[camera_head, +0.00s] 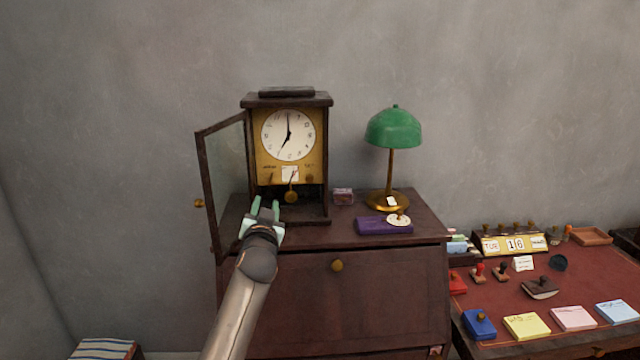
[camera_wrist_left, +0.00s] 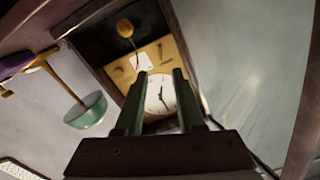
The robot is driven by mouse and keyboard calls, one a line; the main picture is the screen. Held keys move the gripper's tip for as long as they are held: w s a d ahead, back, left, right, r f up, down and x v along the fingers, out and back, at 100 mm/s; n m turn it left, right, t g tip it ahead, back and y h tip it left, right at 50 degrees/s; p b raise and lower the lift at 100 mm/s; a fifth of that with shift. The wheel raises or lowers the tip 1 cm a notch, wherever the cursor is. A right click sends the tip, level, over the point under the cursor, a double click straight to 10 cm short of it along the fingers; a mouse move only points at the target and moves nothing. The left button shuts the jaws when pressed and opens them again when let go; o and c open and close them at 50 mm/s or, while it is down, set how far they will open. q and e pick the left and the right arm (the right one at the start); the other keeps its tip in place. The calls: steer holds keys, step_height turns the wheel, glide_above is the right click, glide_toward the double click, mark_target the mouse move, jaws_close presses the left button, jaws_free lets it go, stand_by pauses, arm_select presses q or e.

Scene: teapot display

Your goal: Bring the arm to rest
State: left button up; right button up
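My left gripper (camera_head: 265,208) is in front of the lower part of a wooden clock (camera_head: 288,150) on a dark cabinet. Its two greenish fingers stand apart with nothing visible between them. In the left wrist view the open fingers (camera_wrist_left: 157,92) point toward the clock's white face (camera_wrist_left: 160,95), which appears upside down. The clock's glass door (camera_head: 226,185) stands open to the left, and the left gripper is to the right of its frame. A brass pendulum (camera_head: 291,197) hangs below the dial. My right gripper is not in view.
A red-topped desk (camera_head: 520,290) with stamps, note pads and a calendar (camera_head: 513,244) stands at right. Striped books (camera_head: 103,349) show at lower left.

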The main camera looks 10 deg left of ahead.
arm_select(q)
steer(key=s+d+f+g+h, duration=0.1)
steer(key=s+f, duration=0.5)
steer(key=f, duration=0.3)
steer(key=s+d+f+m+g+h, duration=0.1)
steer(key=s+f+g+h, duration=0.1)
steer(key=s+f, duration=0.6)
steer(key=s+d+f+g+h, duration=0.1)
steer(key=s+f, duration=0.4)
steer(key=f, duration=0.6)
steer(key=s+d+f+g+h, duration=0.1)
steer(key=s+f, duration=0.4)
steer(key=s, duration=0.7)
steer(key=s+d+f+g+h, duration=0.2)
steer(key=s+d+f+g, duration=0.1)
steer(key=s, duration=0.9)
step_height(320, 180, down, 3)
steer(key=shift+s+d+r, duration=0.15)
steer(key=shift+s+d, duration=0.15)
steer(key=shift+d, duration=0.35)
